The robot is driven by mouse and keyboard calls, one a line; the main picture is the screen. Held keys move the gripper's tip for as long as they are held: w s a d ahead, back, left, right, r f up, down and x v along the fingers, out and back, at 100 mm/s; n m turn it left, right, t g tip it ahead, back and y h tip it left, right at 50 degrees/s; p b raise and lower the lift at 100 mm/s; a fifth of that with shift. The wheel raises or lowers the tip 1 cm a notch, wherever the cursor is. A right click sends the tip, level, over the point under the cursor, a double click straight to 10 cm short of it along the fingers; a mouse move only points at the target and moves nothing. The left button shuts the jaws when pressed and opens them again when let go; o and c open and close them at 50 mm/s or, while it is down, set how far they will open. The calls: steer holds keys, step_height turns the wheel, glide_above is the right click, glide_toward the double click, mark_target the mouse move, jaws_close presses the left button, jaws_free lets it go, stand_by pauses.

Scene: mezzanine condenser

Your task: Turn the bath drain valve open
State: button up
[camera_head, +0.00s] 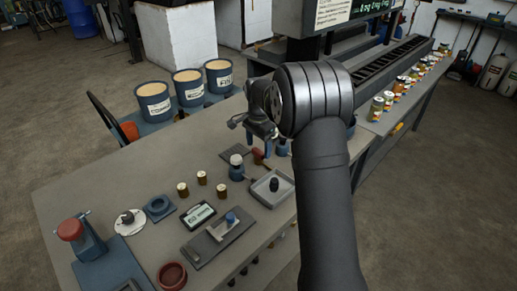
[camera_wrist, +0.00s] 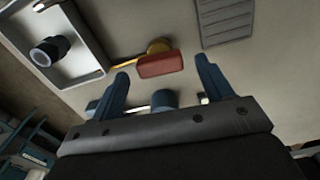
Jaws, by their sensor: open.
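A red block-like handle (camera_wrist: 160,65) with a rounded brass part (camera_wrist: 158,46) behind it looks like the drain valve, though I cannot be sure. In the wrist view it lies between and beyond my fingertips, with no visible contact. In the head view a red handle (camera_head: 258,153) shows just below my gripper (camera_head: 262,143), partly hidden by it. My gripper is open and empty; its two blue fingers also show in the wrist view (camera_wrist: 162,68). A blue cylinder (camera_wrist: 163,98) sits low between the fingers, partly hidden by the gripper body.
A grey tray (camera_head: 259,197) holding a dark cylinder (camera_head: 274,184) is close by; it also shows in the wrist view (camera_wrist: 98,62). A white-topped blue post (camera_head: 236,166) stands left of it. Small jars (camera_head: 201,178) and a display (camera_head: 199,215) lie left. My arm hides the bench's right part.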

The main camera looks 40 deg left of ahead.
mark_target(258, 150)
steer(key=shift+f, duration=0.85)
steer(key=c, duration=1)
steer(key=shift+n, duration=0.5)
steer(key=o, duration=1)
steer(key=shift+r, duration=0.1)
step_height(258, 150, up, 17)
steer(key=shift+r, duration=0.2)
